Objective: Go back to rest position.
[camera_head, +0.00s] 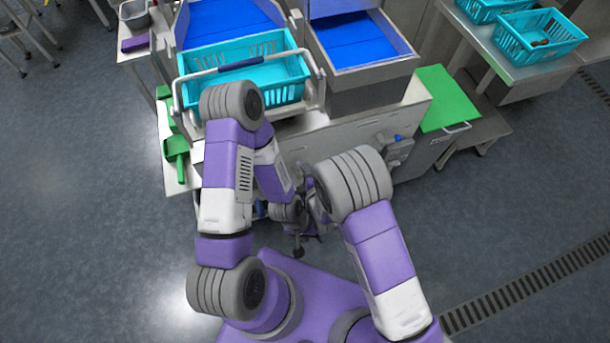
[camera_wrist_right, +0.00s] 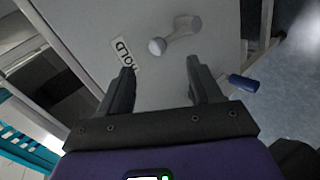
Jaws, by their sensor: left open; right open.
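Both my arms are folded in front of my base in the head view. My left gripper (camera_head: 300,248) is low between the arms, in front of the machine and small, partly hidden by arm links; it is open. My right gripper shows in the right wrist view (camera_wrist_right: 160,78), with its two fingers apart and nothing between them. In the head view I cannot make out the right fingers behind the arm links.
A teal crate (camera_head: 290,72) sits on the machine behind my left arm. Blue trays (camera_head: 362,45) are beside it. A green board (camera_head: 447,98) is at right, and another teal crate (camera_head: 540,30) is farther right. Floor is open on both sides.

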